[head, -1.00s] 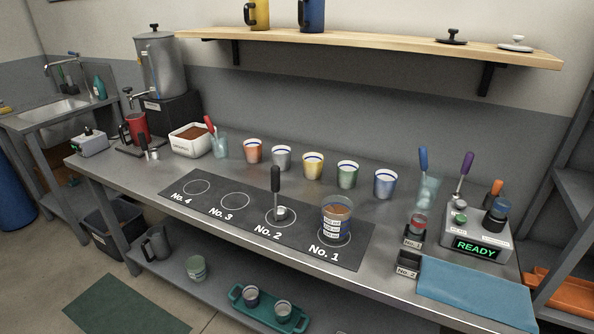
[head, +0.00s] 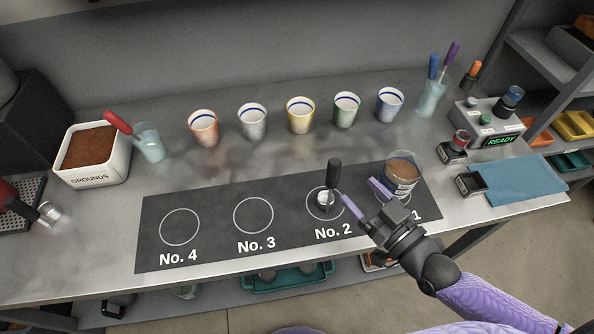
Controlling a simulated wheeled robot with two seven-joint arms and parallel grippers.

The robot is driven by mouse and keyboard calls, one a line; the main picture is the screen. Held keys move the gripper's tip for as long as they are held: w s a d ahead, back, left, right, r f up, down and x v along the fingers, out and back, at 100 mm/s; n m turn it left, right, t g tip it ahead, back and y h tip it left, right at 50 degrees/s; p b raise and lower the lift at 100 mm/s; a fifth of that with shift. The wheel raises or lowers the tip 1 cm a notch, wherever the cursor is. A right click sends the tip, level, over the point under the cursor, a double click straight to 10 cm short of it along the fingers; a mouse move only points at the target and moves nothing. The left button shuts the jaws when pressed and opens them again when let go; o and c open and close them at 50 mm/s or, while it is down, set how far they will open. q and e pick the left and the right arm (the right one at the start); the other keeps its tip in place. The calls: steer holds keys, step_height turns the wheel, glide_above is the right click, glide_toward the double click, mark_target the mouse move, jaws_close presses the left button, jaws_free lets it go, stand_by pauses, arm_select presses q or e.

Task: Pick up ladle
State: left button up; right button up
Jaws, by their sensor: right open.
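A tool with an upright black handle and a small round metal end, which looks like the ladle (head: 334,176), stands on the No. 2 circle of the dark mat (head: 290,237). My right gripper (head: 358,190) comes in from the lower right, over the mat between No. 2 and No. 1. It is open and empty. One finger points close to the ladle's metal end; I cannot tell whether they touch. The other finger is near the brown-filled cup (head: 402,177) on No. 1, which the gripper partly overlaps. My left gripper is out of view.
Several striped cups (head: 301,115) stand in a row behind the mat. A grounds tub (head: 92,173) and a holder with a red-handled tool (head: 150,146) are left. A holder (head: 432,98), control box (head: 487,125) and blue cloth (head: 522,178) are right. No. 3 and No. 4 are empty.

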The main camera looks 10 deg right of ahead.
mark_target(329, 184)
steer(key=b+x, duration=0.2)
steer(key=x, duration=0.8)
steer(key=shift+s+a+r, duration=0.1)
steer(key=shift+s+a, duration=0.05)
jaws_close()
